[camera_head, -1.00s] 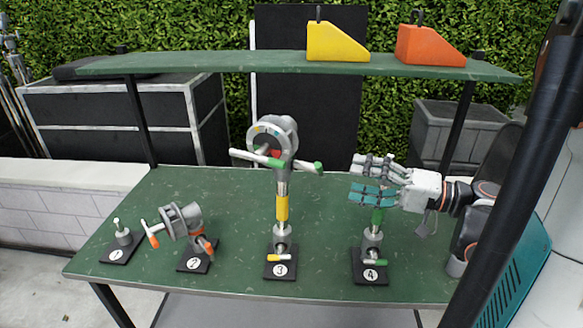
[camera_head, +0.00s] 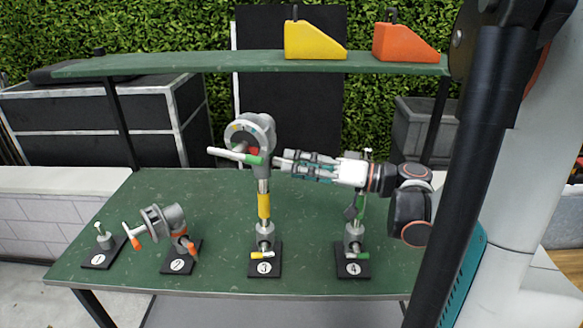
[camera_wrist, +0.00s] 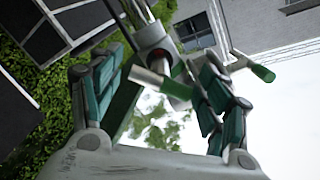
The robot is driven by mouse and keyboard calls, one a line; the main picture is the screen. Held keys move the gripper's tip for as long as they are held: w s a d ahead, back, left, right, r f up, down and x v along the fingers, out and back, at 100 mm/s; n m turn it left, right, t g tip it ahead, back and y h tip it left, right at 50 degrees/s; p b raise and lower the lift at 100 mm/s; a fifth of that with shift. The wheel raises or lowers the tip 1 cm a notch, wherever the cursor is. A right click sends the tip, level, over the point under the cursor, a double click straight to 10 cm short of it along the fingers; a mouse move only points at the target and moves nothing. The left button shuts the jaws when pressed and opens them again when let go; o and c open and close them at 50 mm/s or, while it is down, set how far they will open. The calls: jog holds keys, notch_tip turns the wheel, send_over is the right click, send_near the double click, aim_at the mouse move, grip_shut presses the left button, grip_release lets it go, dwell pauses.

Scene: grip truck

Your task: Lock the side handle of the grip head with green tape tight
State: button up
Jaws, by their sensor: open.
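The grey grip head (camera_head: 255,132) stands upright on the yellow-taped post (camera_head: 264,205) of stand 3. A front bar with a white end (camera_head: 215,151) and a green-taped end (camera_head: 252,159) crosses it. My gripper (camera_head: 285,166) reaches in from the right, its fingertips just beside the head, open. In the wrist view the head (camera_wrist: 155,38) lies beyond and between the spread fingers (camera_wrist: 160,85). A green-tipped side handle (camera_wrist: 262,73) sticks out past the right finger there. In the head view my fingers hide that handle. I cannot tell whether a finger touches it.
Stand 4 (camera_head: 352,268), with its post, is below my wrist. Stand 2 (camera_head: 180,265) holds an orange-ended clamp head, and stand 1 (camera_head: 100,260) is at the far left. The overhead shelf (camera_head: 200,62) carries a yellow wedge (camera_head: 315,42) and an orange wedge (camera_head: 405,43).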

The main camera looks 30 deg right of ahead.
jog(key=shift+x, duration=0.8)
jog(key=c, duration=1.2)
jog(key=shift+c, duration=0.5)
